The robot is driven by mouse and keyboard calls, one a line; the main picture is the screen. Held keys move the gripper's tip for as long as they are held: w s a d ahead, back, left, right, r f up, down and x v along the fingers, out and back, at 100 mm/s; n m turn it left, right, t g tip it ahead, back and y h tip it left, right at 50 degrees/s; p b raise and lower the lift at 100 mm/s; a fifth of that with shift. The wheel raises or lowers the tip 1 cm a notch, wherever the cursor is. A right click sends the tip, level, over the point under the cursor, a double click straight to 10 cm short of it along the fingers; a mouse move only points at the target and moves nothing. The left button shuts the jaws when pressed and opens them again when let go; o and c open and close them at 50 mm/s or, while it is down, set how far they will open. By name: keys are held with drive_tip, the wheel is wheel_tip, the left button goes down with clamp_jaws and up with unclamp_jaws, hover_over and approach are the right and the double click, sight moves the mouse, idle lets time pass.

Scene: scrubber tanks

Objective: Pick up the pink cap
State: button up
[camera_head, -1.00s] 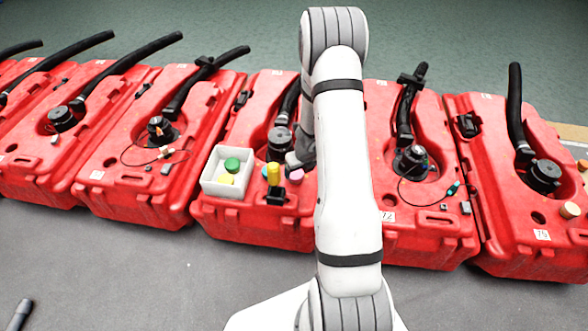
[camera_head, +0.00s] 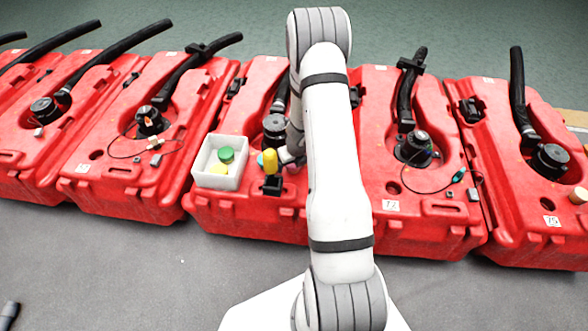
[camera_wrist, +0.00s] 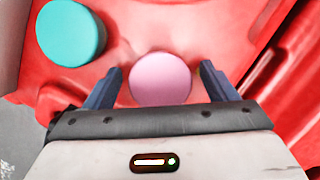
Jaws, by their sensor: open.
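The pink cap (camera_wrist: 160,79) lies on the red tank in the wrist view. The two fingers of my gripper (camera_wrist: 161,72) are open, one on each side of it, with a gap to the cap on both sides. I cannot tell how far the fingertips are above the tank's surface. In the head view my gripper (camera_head: 290,156) is low over the middle red tank (camera_head: 240,213), just right of a yellow upright piece. There the pink cap is hidden by my gripper and arm.
A teal cap (camera_wrist: 70,32) lies left of the pink one. A white bin (camera_head: 219,162) holds a green cap (camera_head: 226,155) and a yellow piece. The yellow upright piece (camera_head: 270,161) stands close by. Other red tanks with black hoses stand on both sides.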

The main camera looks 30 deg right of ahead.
drive_tip(key=shift+c, duration=0.5)
drive_tip(key=c, duration=1)
drive_tip(key=shift+o, duration=0.2)
